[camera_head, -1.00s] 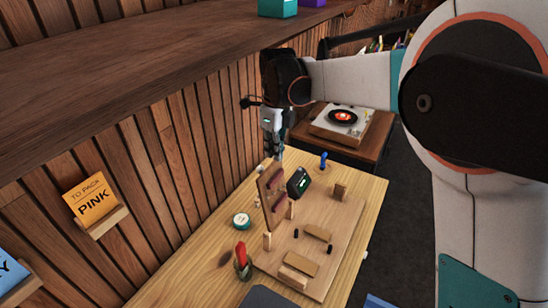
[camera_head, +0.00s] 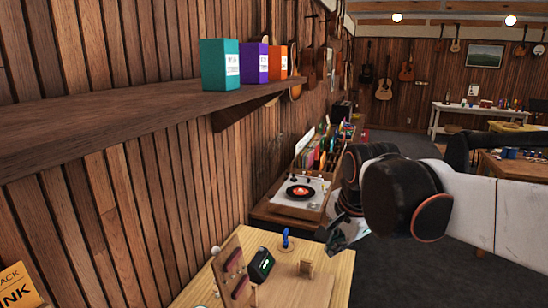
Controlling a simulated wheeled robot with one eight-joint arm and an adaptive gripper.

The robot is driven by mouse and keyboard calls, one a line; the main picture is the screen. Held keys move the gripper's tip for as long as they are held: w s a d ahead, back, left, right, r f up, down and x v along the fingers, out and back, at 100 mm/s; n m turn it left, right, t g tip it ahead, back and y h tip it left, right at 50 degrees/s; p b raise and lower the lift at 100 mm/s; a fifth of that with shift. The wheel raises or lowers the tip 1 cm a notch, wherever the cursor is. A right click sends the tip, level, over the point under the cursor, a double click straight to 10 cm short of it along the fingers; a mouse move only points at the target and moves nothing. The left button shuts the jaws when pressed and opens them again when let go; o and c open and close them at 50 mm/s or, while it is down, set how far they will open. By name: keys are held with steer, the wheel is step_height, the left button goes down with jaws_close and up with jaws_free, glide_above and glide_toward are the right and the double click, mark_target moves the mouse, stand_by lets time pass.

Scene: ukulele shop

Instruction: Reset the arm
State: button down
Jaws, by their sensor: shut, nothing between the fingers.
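My arm reaches in from the right edge of the view, with its dark wrist joints in the middle right. My gripper (camera_head: 342,236) shows below the wrist, pointing down and left. It is shut and empty, in the air to the right of the record player and near the far right corner of the workbench. The wrist hides part of it.
A wooden workbench (camera_head: 318,290) holds an upright board, a small dark device (camera_head: 261,264) and a blue item (camera_head: 286,238). A record player (camera_head: 298,193) stands behind. A wall shelf (camera_head: 120,122) carries teal, purple and orange boxes. Dark floor is open at right.

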steer(key=s+d+f+n+t+b, duration=0.1)
steer(key=s+d+f+n+b, duration=0.2)
steer(key=s+f+n, duration=0.3)
steer(key=s+d+f+n+t+b, duration=0.1)
steer(key=s+d+f+n+b, duration=0.2)
steer(key=s+f+n, duration=0.3)
steer(key=s, duration=0.4)
steer(key=shift+f+t+h, duration=0.3)
steer(key=shift+f, duration=0.05)
steer(key=shift+a, duration=0.2)
